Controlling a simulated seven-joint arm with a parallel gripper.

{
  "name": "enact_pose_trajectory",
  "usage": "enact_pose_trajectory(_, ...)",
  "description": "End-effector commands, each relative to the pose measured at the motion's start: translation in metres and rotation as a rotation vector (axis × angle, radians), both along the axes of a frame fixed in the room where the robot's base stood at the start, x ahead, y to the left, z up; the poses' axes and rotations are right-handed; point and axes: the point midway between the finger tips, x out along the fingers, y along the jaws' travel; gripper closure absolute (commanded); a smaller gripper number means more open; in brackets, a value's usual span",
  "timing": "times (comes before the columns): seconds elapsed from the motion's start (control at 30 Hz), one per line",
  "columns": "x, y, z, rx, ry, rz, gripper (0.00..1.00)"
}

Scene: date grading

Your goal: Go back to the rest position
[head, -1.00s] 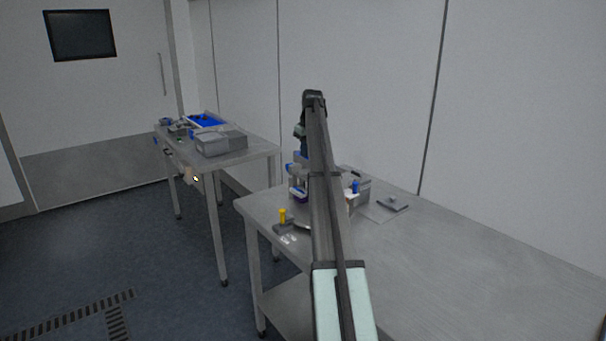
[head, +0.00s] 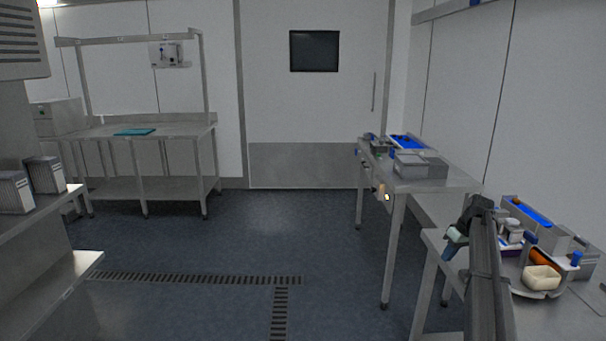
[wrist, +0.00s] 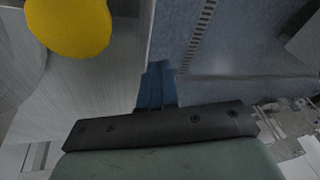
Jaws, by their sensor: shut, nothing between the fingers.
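My gripper (head: 452,238) is at the lower right of the head view, by the left edge of the near steel table (head: 560,318). In the wrist view its blue fingers (wrist: 157,86) are together with nothing between them, over the blue floor just beside the table edge. My dark arm link rises in front of the table and hides part of it. A yellow round-topped thing (wrist: 70,24) stands on the table at the upper left of the wrist view, apart from the fingers.
The near table holds a cream bowl (head: 541,278), an orange roll-like thing (head: 545,257) and a grey bin with a blue strip (head: 530,211). A second steel table (head: 450,181) with grey boxes stands behind. The floor (head: 240,235) to the left is open.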

Motion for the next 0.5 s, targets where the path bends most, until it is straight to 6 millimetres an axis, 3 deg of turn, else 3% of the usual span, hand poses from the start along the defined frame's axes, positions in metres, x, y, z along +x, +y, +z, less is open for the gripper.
enact_pose_trajectory(0.03, -0.013, 0.028, -0.022, 0.016, 0.003, 0.028, 1.00)
enact_pose_trajectory(0.3, -0.043, 0.119, -0.128, 0.019, 0.040, 0.045, 1.00)
enact_pose_trajectory(0.5, -0.081, 0.155, -0.203, 0.019, 0.130, 0.000, 1.00)
